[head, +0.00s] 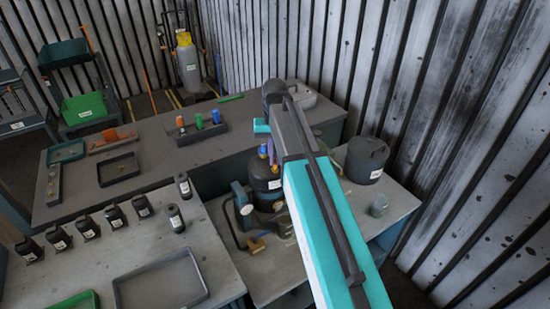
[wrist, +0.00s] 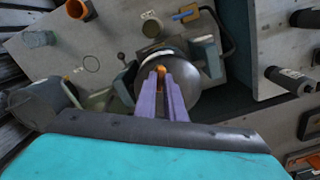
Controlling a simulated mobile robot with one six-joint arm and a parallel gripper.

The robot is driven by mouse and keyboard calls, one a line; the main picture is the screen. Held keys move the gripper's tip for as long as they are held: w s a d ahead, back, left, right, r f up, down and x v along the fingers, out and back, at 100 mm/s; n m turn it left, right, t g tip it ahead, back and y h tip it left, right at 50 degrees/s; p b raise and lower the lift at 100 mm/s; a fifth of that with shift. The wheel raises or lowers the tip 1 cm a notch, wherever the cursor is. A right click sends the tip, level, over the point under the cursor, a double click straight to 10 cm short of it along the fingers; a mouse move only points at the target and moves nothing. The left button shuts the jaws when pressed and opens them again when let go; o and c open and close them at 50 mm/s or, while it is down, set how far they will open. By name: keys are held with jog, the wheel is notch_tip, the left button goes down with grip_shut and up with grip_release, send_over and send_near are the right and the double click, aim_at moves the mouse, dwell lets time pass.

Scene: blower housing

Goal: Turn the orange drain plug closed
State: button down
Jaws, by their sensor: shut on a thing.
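The orange drain plug (wrist: 161,70) shows as a small orange piece between my fingertips in the wrist view. My gripper (wrist: 163,73) has two purple fingers closed on it from above. The plug sits on top of a round dark housing (wrist: 181,98); how far it is turned cannot be told. In the head view my gripper (head: 272,160) reaches down onto the dark housing (head: 264,184), and the plug itself is not clearly visible there, hidden by the fingers and arm.
A dark lidded pot (head: 367,159) stands to the right of the housing, with a small grey cup (head: 379,205) in front. An orange-ended lever (head: 256,245) lies before the housing. Several black bottles (head: 115,217) line the left bench, near an empty tray (head: 160,284).

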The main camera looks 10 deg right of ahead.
aim_at(275, 161)
jog(key=m, duration=1.1)
jog(key=shift+b, duration=0.35)
jog(key=c, duration=1.8)
grip_release()
jog(key=shift+c, duration=0.2)
jog(key=shift+r, duration=0.2)
notch_tip(275, 161, up, 14)
jog(key=b, duration=0.4)
jog(key=shift+f, duration=0.25)
